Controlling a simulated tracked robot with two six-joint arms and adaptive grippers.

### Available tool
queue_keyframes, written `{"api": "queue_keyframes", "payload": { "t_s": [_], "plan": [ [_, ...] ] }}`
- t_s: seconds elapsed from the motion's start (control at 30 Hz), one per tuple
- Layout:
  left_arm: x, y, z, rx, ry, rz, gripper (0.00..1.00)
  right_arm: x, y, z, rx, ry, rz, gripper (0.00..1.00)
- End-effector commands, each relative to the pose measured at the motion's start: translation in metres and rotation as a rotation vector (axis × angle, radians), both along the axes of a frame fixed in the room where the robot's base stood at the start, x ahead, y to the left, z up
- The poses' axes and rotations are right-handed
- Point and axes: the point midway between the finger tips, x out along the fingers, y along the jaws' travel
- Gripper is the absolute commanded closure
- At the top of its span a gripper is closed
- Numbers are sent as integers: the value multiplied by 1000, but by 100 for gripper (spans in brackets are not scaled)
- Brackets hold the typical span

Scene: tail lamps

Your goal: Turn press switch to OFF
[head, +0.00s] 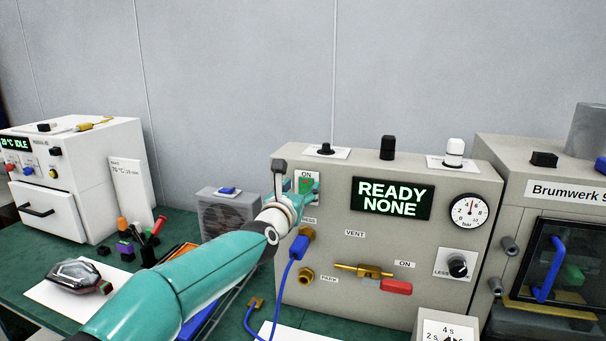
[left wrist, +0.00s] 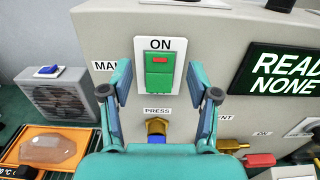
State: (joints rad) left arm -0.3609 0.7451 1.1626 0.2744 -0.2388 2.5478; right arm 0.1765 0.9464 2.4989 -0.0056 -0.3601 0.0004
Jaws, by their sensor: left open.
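The press switch is a green rocker (left wrist: 159,75) on a white plate, with an ON label above it and a PRESS label below it in the left wrist view. In the head view the green switch (head: 306,185) is partly covered by my left gripper. My left gripper (left wrist: 161,93) is open, with one finger on each side of the switch plate. Its fingertips are close to the panel; I cannot tell whether they touch it. In the head view my left gripper (head: 296,196) reaches the panel's left end. My right gripper is not in view.
The panel display (head: 391,198) reads READY NONE. A blue hose (head: 283,285) hangs from a brass fitting below the switch. A yellow valve with a red handle (head: 396,287) and a gauge (head: 468,211) sit to the right. A grey fan box (head: 226,215) stands left.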

Motion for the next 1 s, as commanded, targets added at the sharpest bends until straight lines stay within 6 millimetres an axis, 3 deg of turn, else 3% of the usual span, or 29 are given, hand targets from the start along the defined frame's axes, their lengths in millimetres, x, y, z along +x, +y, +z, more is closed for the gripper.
{"api": "queue_keyframes", "payload": {
  "t_s": [0.2, 0.57, 0.93, 1.0],
  "plan": [
    [19, -6, 2, 1, 0, 1, 40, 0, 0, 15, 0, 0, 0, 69],
    [22, -6, 0, 0, -1, 1, 40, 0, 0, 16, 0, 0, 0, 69],
    [22, -7, 0, 0, -1, 1, 98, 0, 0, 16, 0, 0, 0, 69],
    [22, -7, 0, 0, -1, 1, 100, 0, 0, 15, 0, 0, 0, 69]
  ]
}}
